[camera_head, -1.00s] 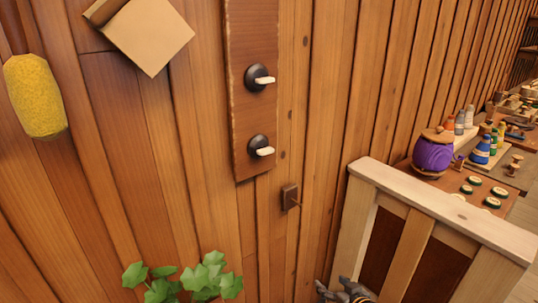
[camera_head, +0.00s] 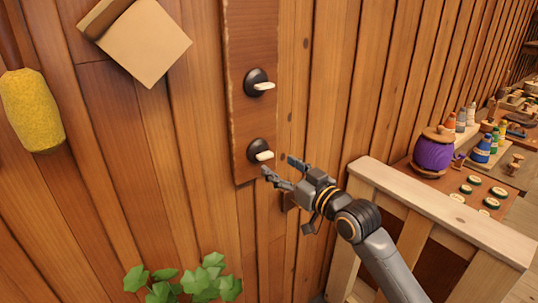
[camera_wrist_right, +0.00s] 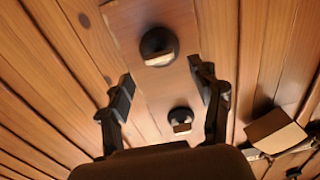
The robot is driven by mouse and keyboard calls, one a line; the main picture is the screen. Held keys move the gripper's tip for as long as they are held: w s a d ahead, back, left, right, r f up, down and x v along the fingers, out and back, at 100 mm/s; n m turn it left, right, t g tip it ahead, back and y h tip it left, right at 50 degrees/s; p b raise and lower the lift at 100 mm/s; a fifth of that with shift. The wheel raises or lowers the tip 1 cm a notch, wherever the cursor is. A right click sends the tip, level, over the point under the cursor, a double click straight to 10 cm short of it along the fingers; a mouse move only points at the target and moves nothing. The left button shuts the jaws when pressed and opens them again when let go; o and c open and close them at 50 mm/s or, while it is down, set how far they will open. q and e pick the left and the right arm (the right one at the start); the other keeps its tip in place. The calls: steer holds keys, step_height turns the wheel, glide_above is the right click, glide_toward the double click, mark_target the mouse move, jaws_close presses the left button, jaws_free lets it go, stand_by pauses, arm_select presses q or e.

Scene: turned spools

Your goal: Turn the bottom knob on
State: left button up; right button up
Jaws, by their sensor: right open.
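The bottom knob (camera_head: 260,151) is a black round base with a pale lever, on a dark wooden board (camera_head: 250,45) on the plank wall. Its lever points right, slightly down. The top knob (camera_head: 259,83) is above it, lever pointing right. My right gripper (camera_head: 281,167) is open and empty, just below and right of the bottom knob, with no clear contact. In the right wrist view, the larger bottom knob (camera_wrist_right: 158,47) lies beyond the spread fingers (camera_wrist_right: 161,76); the top knob (camera_wrist_right: 181,120) appears lower. My left gripper is out of view.
A pale wooden rail (camera_head: 440,210) stands right of the board, beside my right arm. Beyond it a bench holds a purple spool (camera_head: 433,153) and small bottles. A leafy plant (camera_head: 190,283) is below. A yellow roll (camera_head: 32,110) and a tan panel (camera_head: 145,42) are left.

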mark_target(268, 157)
steer(key=shift+p+x, duration=0.4)
steer(key=shift+x, duration=2.35)
steer(key=c, duration=1.1)
